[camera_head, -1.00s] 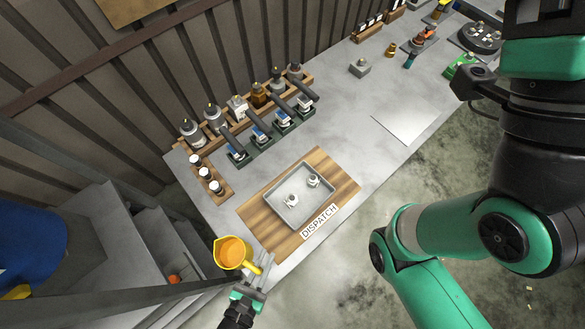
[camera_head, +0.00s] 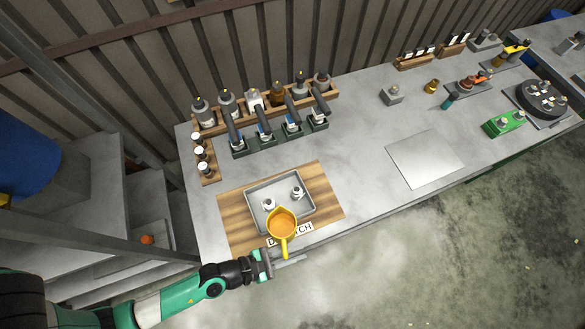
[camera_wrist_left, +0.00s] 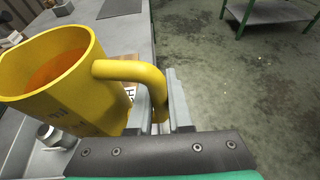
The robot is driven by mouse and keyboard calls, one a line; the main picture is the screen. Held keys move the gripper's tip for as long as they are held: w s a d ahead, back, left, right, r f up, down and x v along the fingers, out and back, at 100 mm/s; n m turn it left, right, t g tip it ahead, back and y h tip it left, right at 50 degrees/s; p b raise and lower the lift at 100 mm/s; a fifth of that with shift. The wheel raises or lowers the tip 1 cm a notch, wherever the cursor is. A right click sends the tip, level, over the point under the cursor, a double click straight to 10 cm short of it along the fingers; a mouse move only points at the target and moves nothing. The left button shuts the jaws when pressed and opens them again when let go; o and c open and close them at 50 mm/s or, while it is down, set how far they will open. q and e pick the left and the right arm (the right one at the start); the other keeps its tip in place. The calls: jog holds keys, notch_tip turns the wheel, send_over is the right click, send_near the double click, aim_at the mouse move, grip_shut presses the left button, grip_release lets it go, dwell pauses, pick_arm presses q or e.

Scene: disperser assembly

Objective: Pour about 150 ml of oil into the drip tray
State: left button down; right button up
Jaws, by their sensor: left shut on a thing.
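A yellow jug (camera_head: 282,222) holds orange-brown oil and looks about upright. Its handle points toward the front of the bench. My left gripper (camera_head: 278,259) is shut on that handle. In the left wrist view the jug (camera_wrist_left: 55,85) is close, and its handle lies between the fingers of the gripper (camera_wrist_left: 163,105). From the head view the jug overlaps the front edge of a shallow grey tray (camera_head: 251,197); its height above the tray is hard to tell. Two small pale metal parts (camera_head: 298,192) are in the tray. I cannot tell whether this is the drip tray. My right gripper is not in view.
The tray sits on a wooden board (camera_head: 325,190) with a DISPATCH label (camera_head: 303,231), partly covered by the jug. Racks with bottles (camera_head: 203,112) and dark green holders (camera_head: 293,122) stand behind. A pale flat plate (camera_head: 425,160) lies to the right; the bench between is clear.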

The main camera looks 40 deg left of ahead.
aim_at(292, 234)
pick_arm(q)
jog(key=shift+a+r, duration=0.15)
jog(key=shift+r, duration=0.05)
jog(key=shift+w+a+r+n+g+h, duration=0.45)
jog(key=shift+a+r+n, duration=0.15)
jog(key=shift+r+n, duration=0.25)
jog(key=shift+w+a+r+n+g+h, duration=0.4)
jog(key=shift+w+a+r+n, duration=0.25)
jog(key=shift+r, duration=0.3)
jog(key=shift+w+a+r+n+g+h, duration=0.35)
jog(key=shift+a+r+n+g, duration=0.15)
jog(key=shift+r+n, duration=0.35)
jog(key=shift+w+a+r, duration=0.1)
jog(key=shift+a+r, duration=0.05)
jog(key=shift+w+a+r+n+g+h, duration=0.25)
jog(key=shift+a+r+n+h, duration=0.1)
jog(key=shift+n+h, duration=0.2)
jog(key=shift+w+a+r+n+g+h, duration=0.2)
jog(key=shift+w+a+r+n+h, duration=0.1)
jog(key=shift+n+h, duration=0.25)
dwell(3.9)
